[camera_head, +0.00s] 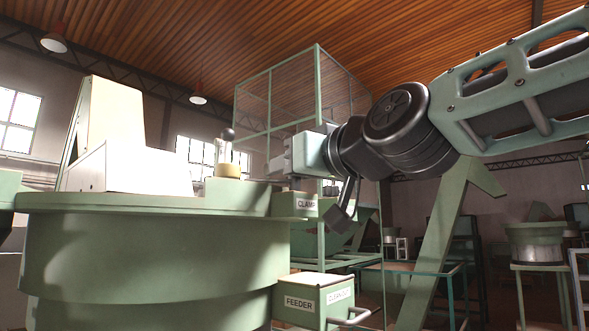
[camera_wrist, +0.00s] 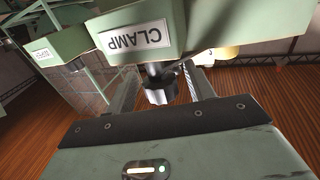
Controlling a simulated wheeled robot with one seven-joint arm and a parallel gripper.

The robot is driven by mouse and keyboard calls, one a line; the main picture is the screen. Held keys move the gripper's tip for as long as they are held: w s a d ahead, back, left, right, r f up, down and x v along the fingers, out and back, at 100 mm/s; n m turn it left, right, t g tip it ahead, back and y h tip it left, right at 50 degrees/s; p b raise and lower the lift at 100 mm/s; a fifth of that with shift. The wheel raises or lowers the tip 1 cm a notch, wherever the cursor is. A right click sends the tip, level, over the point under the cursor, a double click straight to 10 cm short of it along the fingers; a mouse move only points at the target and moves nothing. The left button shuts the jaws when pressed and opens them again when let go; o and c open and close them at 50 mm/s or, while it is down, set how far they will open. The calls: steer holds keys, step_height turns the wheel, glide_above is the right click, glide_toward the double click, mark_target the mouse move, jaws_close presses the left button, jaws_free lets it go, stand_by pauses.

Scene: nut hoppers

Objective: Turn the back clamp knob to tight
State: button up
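The clamp box, with a white CLAMP label, sticks out from the green bowl's rim (camera_head: 296,205) in the head view. It fills the top of the wrist view (camera_wrist: 215,25), its lettering turned over. A dark, short clamp knob (camera_wrist: 158,92) stands out from this box on a grey stem. My gripper (camera_wrist: 160,72) has its two grey fingers apart, one on each side of the knob, with small gaps visible. Whether either finger touches it I cannot tell. In the head view my pale gripper body (camera_head: 301,152) is above the clamp box; the knob cannot be made out there.
Another labelled green box (camera_wrist: 58,42) with a dark knob is left in the wrist view. A cream cylinder (camera_head: 228,171) with a dark ball above it stands on the bowl rim. The feeder box (camera_head: 313,297) with a handle is below. A mesh cage (camera_head: 292,95) rises behind.

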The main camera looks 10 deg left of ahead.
steer(key=b+v, duration=1.7)
steer(key=shift+s, duration=0.2)
steer(key=shift+d+r, duration=0.1)
steer(key=shift+d, duration=0.05)
stand_by(0.4)
